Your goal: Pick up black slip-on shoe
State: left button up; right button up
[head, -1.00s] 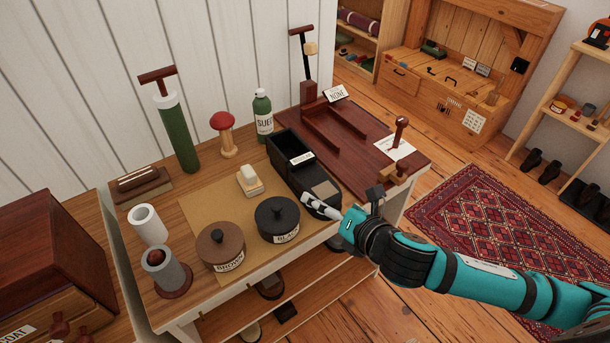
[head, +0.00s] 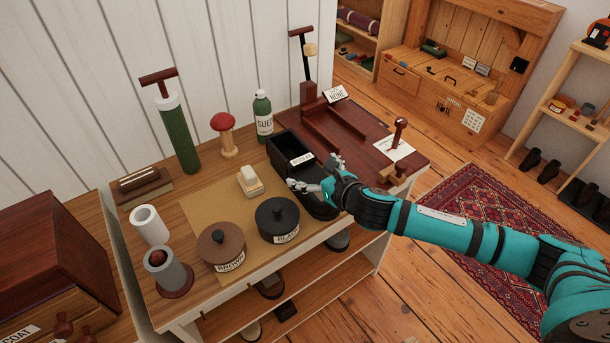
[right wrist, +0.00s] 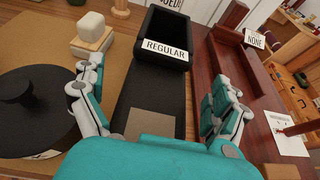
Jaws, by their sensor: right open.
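The black slip-on shoe (head: 288,147) lies on the table, blocky, with an open, box-like heel end toward the wall and a low toe end toward the table's front edge. A white "REGULAR" label and a tan patch show on it in the right wrist view (right wrist: 150,96). My right gripper (head: 312,172) is open over the shoe, with one finger to each side of it. The right wrist view shows the open fingers (right wrist: 153,68) with the shoe between them; I cannot tell whether they touch it. My left gripper is not in view.
A black round pot (head: 277,222) and a brown one (head: 221,250) stand close left of the shoe. A white-topped block (head: 250,181) and a green bottle (head: 262,117) are nearby. A dark red tray (head: 365,140) lies to the right. More shoes sit on the lower shelf.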

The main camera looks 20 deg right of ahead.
aim_at(304, 164)
jog(key=shift+r+p+x, duration=0.15)
jog(key=shift+x, duration=1.2)
jog(key=shift+r+p+x, duration=0.1)
jog(key=shift+p+x, duration=0.05)
jog(key=shift+x, duration=1.25)
jog(key=shift+w+d, duration=0.1)
jog(key=shift+c, duration=0.4)
jog(key=c, duration=1.4)
